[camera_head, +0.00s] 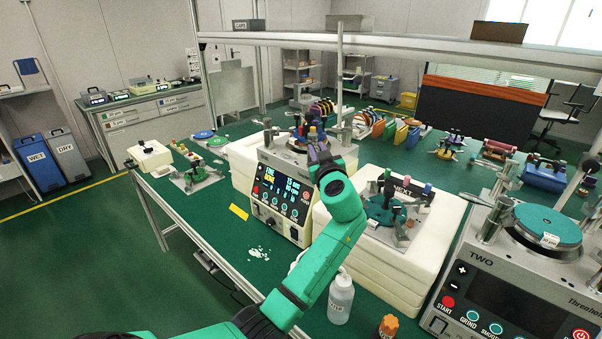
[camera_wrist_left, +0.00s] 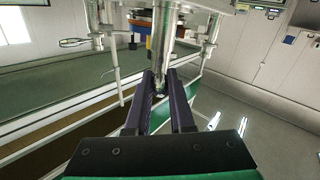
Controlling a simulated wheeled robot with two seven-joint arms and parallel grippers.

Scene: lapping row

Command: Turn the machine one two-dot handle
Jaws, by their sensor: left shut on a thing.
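Machine one (camera_head: 283,231) stands at mid-table, a metal box with a lit black display and buttons on its front. My left gripper (camera_head: 317,150) is at the top of this machine, its arm reaching over from the front. In the left wrist view, the dark purple fingers (camera_wrist_left: 159,88) are closed around the lower end of a grey metal handle (camera_wrist_left: 162,45). The fingers and arm hide most of the handle in the head view, and I cannot make out its dots. My right gripper is not in view.
A white stand with a green-disc fixture (camera_head: 384,210) is just right of machine one. Machine two (camera_head: 500,300) is at the lower right. A clear bottle (camera_head: 341,299) and an orange-capped bottle (camera_head: 388,328) stand near my arm. An overhead shelf (camera_head: 400,43) spans the table.

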